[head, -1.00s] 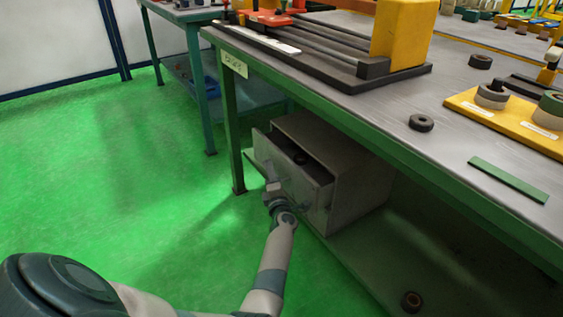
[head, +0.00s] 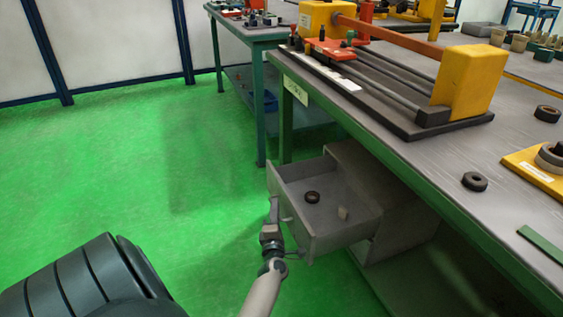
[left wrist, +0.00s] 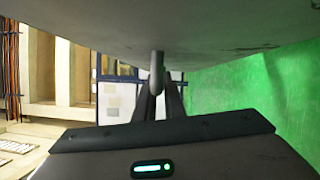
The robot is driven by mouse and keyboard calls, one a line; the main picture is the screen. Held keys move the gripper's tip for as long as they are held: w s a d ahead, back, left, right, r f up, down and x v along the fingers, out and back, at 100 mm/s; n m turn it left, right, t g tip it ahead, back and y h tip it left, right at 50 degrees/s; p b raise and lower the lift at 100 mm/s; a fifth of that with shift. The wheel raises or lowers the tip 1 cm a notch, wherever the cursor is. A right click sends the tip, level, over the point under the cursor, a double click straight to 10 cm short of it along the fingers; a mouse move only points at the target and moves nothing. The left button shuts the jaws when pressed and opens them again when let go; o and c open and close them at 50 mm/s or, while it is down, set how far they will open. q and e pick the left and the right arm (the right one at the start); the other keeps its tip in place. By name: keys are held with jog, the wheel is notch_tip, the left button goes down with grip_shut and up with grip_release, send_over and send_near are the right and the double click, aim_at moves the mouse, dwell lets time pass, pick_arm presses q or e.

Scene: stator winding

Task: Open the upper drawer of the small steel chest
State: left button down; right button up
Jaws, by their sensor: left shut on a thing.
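The small steel chest (head: 402,222) stands on the shelf under the workbench. Its upper drawer (head: 318,243) is pulled well out, and its inside shows from above. A dark ring (head: 312,197) and a small pale block (head: 343,213) lie in the drawer. My left gripper (head: 274,216) is at the drawer's front, shut on the drawer handle. In the left wrist view the handle (left wrist: 156,75) sticks out below the grey drawer front (left wrist: 150,30), between the fingers. The right gripper is not in view.
The workbench (head: 400,150) overhangs the chest. On it are a yellow-ended fixture (head: 470,82) and dark rings (head: 474,181). A second table (head: 262,35) stands behind. The green floor (head: 150,190) to the left is clear.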

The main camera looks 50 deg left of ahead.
pick_arm(q)
jog(key=shift+f, duration=0.1)
jog(key=c, duration=1.8)
grip_release()
jog(key=shift+c, duration=0.2)
jog(key=shift+s, duration=0.1)
